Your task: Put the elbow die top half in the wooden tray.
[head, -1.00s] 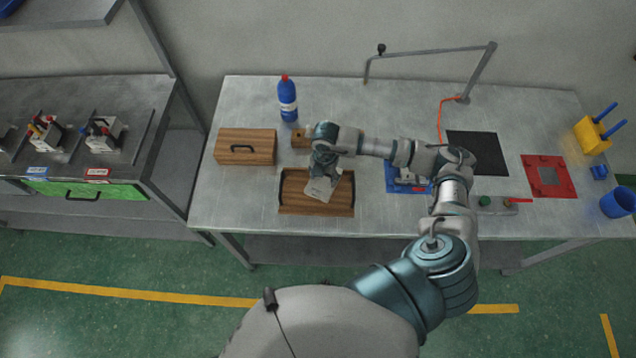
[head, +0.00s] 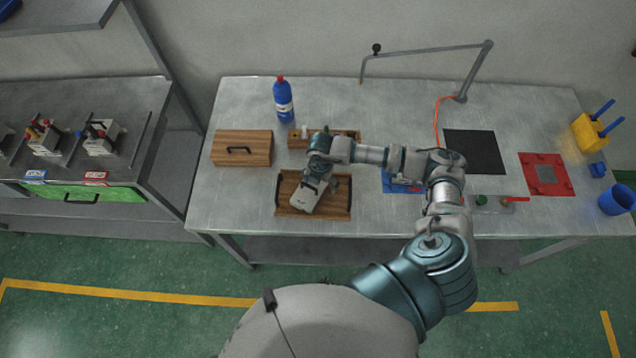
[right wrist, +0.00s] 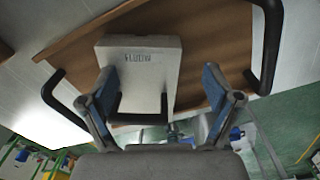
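The elbow die top half, a light grey block (head: 304,201) with dark lettering and a black handle, is at the wooden tray (head: 335,207), over its left-centre floor. In the right wrist view the block (right wrist: 138,62) appears to lie on the brown tray floor (right wrist: 205,45), between the tray's two black handles. My right gripper (head: 317,184) is directly above the block. In the right wrist view its blue-padded fingers (right wrist: 157,80) are spread on either side of the block's handle, with a visible gap on the right. My left gripper is not in view.
A closed wooden box (head: 242,148) stands left of the tray. A narrow wooden holder (head: 346,137) and a blue bottle (head: 283,102) are behind it. A blue plate (head: 400,185) lies to the right, partly under my arm. A black mat (head: 474,152) and red frame (head: 546,174) are farther right.

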